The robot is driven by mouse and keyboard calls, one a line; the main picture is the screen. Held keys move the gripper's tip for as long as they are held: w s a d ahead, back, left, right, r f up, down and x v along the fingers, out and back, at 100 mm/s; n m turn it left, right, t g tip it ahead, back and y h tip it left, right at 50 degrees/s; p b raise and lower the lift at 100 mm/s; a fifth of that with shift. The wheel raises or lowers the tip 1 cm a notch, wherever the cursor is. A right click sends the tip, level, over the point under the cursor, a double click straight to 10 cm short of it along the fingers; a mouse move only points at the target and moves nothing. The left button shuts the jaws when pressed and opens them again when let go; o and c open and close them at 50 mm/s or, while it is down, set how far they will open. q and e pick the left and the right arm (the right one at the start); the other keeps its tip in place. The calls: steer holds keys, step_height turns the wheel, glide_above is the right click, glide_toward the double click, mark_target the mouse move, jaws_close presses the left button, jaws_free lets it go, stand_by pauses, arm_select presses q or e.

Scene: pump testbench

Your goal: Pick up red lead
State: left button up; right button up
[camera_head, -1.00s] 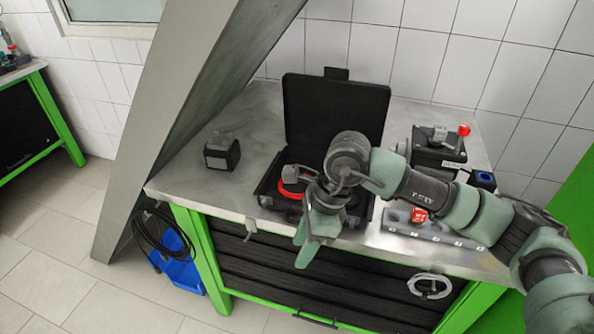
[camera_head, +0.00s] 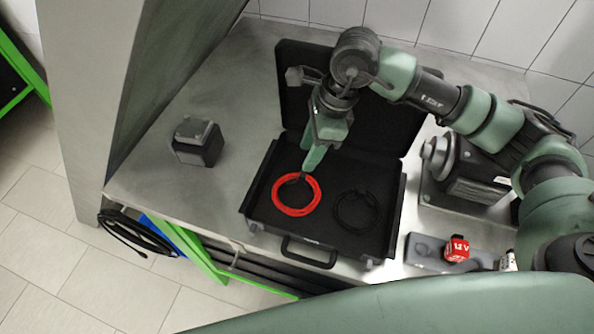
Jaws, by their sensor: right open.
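The red lead (camera_head: 312,208) lies coiled in the left part of an open black case (camera_head: 262,222) on the metal bench. A black coiled lead (camera_head: 356,211) lies to its right in the same case. My right gripper (camera_head: 308,171) points down over the case, with its fingertips at the upper edge of the red coil in the picture. It is open; I cannot tell whether it touches the coil. The far part of the case is partly hidden by my right arm. My left gripper is not in view.
A small dark box (camera_head: 198,142) stands on the bench left of the case. A pump unit (camera_head: 462,170) and a grey block with a red 12 V part (camera_head: 456,248) are at the right. The bench (camera_head: 160,185) is clear around the dark box. A grey slanted panel rises at left.

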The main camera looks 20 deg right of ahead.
mark_target(296, 175)
steer(key=shift+w+a+f, duration=0.1)
steer(key=shift+a+f, duration=0.05)
steer(key=shift+f, duration=0.45)
steer(key=shift+p+x, duration=0.7)
steer(key=shift+x, duration=0.1)
steer(key=p+x, duration=0.1)
steer(key=x, duration=0.1)
steer(key=p+x, duration=0.1)
steer(key=shift+a+f, duration=0.4)
steer(key=shift+f, duration=0.45)
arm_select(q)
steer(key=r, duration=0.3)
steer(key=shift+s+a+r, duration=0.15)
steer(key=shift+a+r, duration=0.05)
arm_select(e)
jaws_close()
